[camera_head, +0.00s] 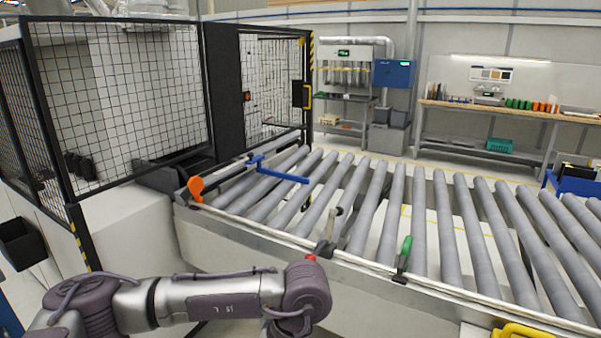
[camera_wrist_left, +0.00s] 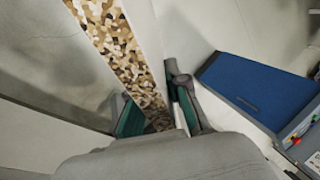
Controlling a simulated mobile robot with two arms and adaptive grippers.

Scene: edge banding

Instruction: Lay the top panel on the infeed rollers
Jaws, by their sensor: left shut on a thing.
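The panel (camera_wrist_left: 122,58) shows in the left wrist view as a board with a bare speckled chipboard edge and a pale face beside it. My left gripper (camera_wrist_left: 160,114) is shut on it, with green-padded fingers on either side of the board. Most of the panel is outside the view. The infeed rollers (camera_head: 361,205) are a row of grey cylinders across the head view, with no panel on them. In the head view my left arm crosses the bottom left, in front of the rollers; its gripper is out of that frame. My right gripper is in neither view.
The roller bed's front rail (camera_head: 350,258) carries an orange-handled part (camera_head: 196,188) and a green-handled clamp (camera_head: 404,254). A blue bar (camera_head: 280,174) sticks out over the left rollers. A black mesh guard (camera_head: 120,95) stands at left. A blue-topped box (camera_wrist_left: 262,88) is beside my left gripper.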

